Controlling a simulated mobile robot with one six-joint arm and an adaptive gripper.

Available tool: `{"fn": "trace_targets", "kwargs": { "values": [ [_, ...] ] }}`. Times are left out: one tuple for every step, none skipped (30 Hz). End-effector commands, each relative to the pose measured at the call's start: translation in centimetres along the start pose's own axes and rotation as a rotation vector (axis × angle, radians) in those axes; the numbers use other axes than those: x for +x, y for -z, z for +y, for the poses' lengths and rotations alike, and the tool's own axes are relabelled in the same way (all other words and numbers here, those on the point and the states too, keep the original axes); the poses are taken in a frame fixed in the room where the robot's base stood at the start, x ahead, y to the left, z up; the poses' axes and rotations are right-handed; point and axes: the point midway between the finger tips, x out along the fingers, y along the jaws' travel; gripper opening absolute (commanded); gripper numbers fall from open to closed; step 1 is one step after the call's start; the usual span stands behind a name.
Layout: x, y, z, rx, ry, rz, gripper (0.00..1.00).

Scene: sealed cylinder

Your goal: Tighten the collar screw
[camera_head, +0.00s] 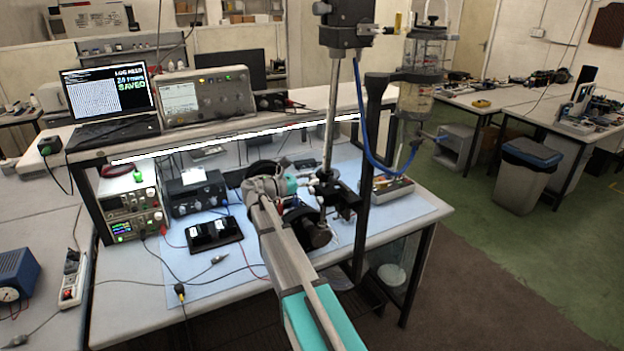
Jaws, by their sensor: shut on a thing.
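A vertical metal rod (332,110) stands at the right part of the bench. A dark collar clamp (327,176) sits low on the rod. My arm reaches up from the bottom of the picture, and its wrist bends right toward the rod. My gripper (312,190) is at the left side of the collar, small and partly hidden by my own wrist. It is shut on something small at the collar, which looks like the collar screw. The screw itself is hidden, and its turn cannot be told.
A glass cylinder (421,98) hangs in a dark holder right of the rod, with a blue hose (360,120) looping below it. Power supplies (133,207) and a black tray (214,235) stand left of my arm. Cables cross the blue mat (190,268). A shelf runs above the bench.

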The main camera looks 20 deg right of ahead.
Motion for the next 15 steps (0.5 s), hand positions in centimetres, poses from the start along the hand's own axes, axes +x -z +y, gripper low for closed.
{"fn": "trace_targets", "kwargs": {
  "values": [
    [-0.14, 0.03, 0.05, 0.027, 0.001, 0.002, 0.0],
    [-0.15, 0.03, 0.06, 0.046, 0.002, 0.002, 0.0],
    [-0.16, 0.03, 0.06, 0.072, 0.005, 0.003, 0.0],
    [-0.16, 0.03, 0.06, 0.094, 0.006, 0.003, 0.0],
    [-0.17, 0.03, 0.07, 0.117, 0.008, 0.003, 0.0],
    [-0.17, 0.03, 0.07, 0.148, 0.011, 0.003, 0.0],
    [-0.18, 0.03, 0.08, 0.173, 0.013, 0.003, 0.0],
    [-0.19, 0.03, 0.08, 0.198, 0.015, 0.003, 0.0],
    [-0.19, 0.03, 0.07, 0.234, 0.019, 0.004, 0.0],
    [-0.19, 0.03, 0.07, 0.261, 0.022, 0.004, 0.0],
    [-0.2, 0.03, 0.06, 0.289, 0.024, 0.004, 0.0],
    [-0.2, 0.03, 0.05, 0.327, 0.028, 0.004, 0.0],
    [-0.21, 0.03, 0.05, 0.355, 0.031, 0.004, 0.0],
    [-0.21, 0.03, 0.04, 0.384, 0.033, 0.004, 0.0],
    [-0.22, 0.04, 0.04, 0.421, 0.037, 0.004, 0.0]
  ]
}}
